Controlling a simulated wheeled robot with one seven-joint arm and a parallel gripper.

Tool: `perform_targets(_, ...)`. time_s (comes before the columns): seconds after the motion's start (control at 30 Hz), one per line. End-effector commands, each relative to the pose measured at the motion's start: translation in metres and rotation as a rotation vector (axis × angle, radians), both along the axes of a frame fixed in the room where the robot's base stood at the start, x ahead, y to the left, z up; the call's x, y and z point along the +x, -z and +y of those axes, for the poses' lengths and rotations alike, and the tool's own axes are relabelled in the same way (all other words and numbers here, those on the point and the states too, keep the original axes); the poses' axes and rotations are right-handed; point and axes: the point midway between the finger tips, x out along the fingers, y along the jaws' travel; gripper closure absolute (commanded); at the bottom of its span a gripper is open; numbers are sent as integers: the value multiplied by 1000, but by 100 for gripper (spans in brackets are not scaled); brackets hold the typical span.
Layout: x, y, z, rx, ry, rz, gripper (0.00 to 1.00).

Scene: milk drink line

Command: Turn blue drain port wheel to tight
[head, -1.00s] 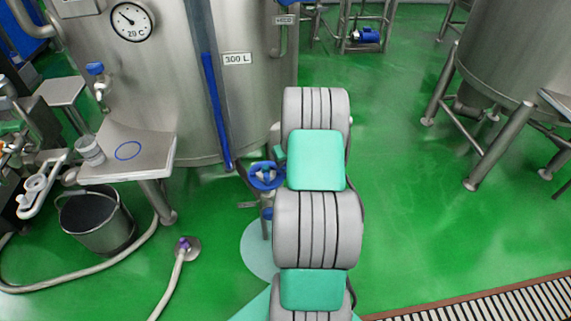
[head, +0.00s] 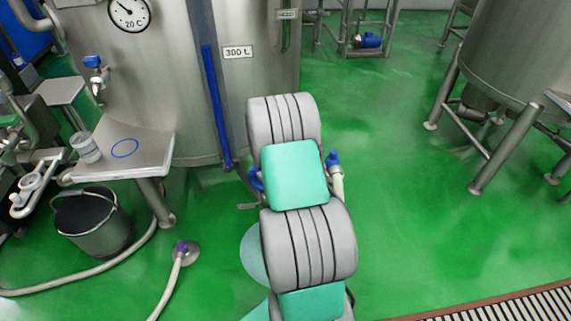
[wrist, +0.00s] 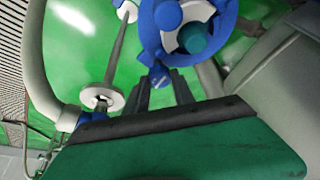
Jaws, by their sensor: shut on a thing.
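The blue drain port wheel (wrist: 147,36) is at the top of the wrist view, with a pale hub and a teal round part in its centre. My gripper (wrist: 161,80) reaches up to its lower edge. Its dark fingers are shut on a small blue part of the wheel at the rim, which carries a pale mark. In the head view only a left sliver of the wheel (head: 256,180) shows beside my arm; my gripper is hidden there. I cannot read any tight mark or the wheel's angle.
The 300 L steel tank (head: 180,90) stands behind the wheel. A pale pipe with a blue top (head: 333,162) is just right of my arm. A steel side table (head: 150,160), a bucket (head: 100,225) and hoses are left.

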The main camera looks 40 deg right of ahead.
Motion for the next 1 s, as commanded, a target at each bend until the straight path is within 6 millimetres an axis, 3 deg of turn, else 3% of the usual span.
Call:
perform_targets(0.4, 2, 0, 0, 0, 178, -2, 100)
perform_targets(0.9, 2, -1, 0, 0, 196, -2, 100)
perform_targets(0.93, 2, -1, 0, 1, 196, -1, 69)
perform_targets(1.0, 2, -1, 0, 0, 196, -1, 63)
